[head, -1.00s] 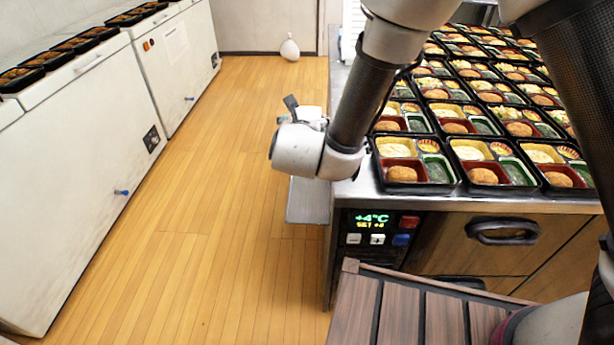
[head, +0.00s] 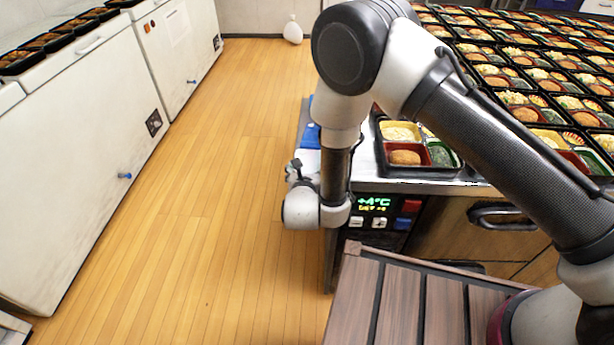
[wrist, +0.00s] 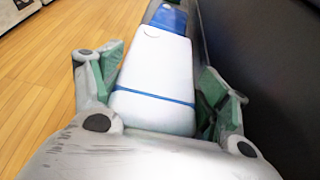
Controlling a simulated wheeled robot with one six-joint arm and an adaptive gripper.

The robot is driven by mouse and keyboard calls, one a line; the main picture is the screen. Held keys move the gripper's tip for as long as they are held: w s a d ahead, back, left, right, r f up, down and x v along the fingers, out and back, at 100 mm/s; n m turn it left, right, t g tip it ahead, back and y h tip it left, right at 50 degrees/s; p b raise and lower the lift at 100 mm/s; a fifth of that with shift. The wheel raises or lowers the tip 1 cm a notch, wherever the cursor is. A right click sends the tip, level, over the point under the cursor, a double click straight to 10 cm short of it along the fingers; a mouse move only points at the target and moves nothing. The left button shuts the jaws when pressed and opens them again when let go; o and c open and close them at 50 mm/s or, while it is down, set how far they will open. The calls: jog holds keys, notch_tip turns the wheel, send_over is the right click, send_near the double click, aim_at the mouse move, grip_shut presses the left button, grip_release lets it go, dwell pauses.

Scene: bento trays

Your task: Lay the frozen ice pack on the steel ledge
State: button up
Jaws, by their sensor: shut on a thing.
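The ice pack (wrist: 154,75) is a long white block with a thin blue line across it, held lengthwise between the fingers of my gripper (wrist: 160,88) in the wrist view. A blue part (wrist: 168,17) shows at its far end; I cannot tell whether it belongs to the pack. In the head view, white and blue parts (head: 311,137) show just beyond my gripper (head: 300,172), at the left end of the counter. The steel ledge (head: 303,118) is a narrow grey strip there, mostly hidden by the pack and my arm. Contact between pack and ledge is unclear.
The counter (head: 367,170) holds rows of filled bento trays (head: 420,145) right of my gripper. Its front has a lit temperature panel (head: 373,204). White chest freezers (head: 85,150) line the left wall. The wooden floor (head: 215,180) between is clear.

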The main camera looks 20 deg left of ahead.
jog(key=shift+f, duration=1.15)
jog(key=shift+f, duration=0.4)
jog(key=shift+f, duration=0.2)
jog(key=o, duration=1.2)
jog(key=shift+s+d+f, duration=0.1)
jog(key=shift+f, duration=0.05)
jog(key=shift+o, duration=0.2)
